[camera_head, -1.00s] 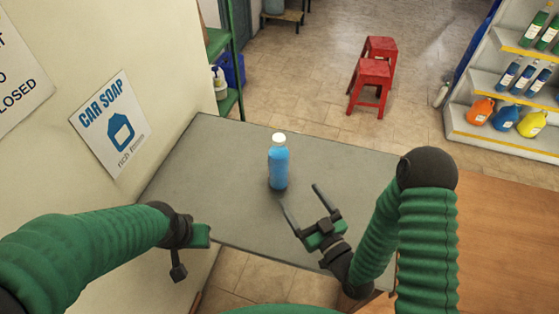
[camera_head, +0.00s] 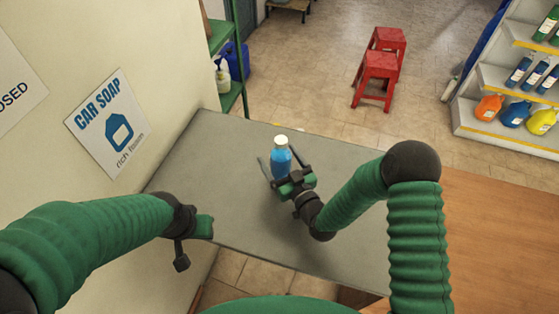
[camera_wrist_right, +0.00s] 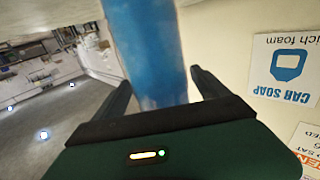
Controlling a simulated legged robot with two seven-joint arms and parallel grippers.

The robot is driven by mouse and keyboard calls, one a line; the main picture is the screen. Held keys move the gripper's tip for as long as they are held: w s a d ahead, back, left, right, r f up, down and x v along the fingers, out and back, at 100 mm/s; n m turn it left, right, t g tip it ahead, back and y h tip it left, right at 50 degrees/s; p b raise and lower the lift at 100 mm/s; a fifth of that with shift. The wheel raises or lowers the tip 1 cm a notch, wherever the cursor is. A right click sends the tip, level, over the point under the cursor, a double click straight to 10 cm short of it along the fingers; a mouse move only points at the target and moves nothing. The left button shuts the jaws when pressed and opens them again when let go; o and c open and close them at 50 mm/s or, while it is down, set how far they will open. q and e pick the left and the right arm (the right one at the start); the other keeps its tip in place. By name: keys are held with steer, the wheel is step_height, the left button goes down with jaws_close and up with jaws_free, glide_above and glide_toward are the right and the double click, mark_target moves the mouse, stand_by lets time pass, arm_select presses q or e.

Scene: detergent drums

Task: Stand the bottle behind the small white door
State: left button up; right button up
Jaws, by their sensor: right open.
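A blue bottle with a white cap (camera_head: 281,157) stands upright on the grey table top (camera_head: 210,165). My right gripper (camera_head: 281,166) is open, with its fingers on either side of the bottle. In the right wrist view the blue bottle (camera_wrist_right: 147,50) rises between the two open fingers (camera_wrist_right: 160,92); I cannot tell whether either finger touches it. My left gripper (camera_head: 196,232) is empty near the table's front left edge; its finger opening is not clear. No small white door can be made out in these views.
A wall with a car soap sign (camera_head: 108,122) borders the table on the left. A green shelf (camera_head: 232,60) stands behind it. Red stools (camera_head: 380,70) and a product shelf (camera_head: 515,95) are on the floor beyond. A wooden surface (camera_head: 500,230) lies at right.

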steer(key=shift+w+a+r, duration=0.25)
steer(key=shift+w+a, duration=0.4)
steer(key=shift+w+a+f, duration=0.1)
steer(key=shift+a, duration=0.15)
steer(key=c, duration=0.4)
steer(key=shift+w, duration=0.1)
steer(key=c, duration=0.5)
steer(key=shift+d, duration=0.3)
steer(key=c, duration=1)
jaws_close()
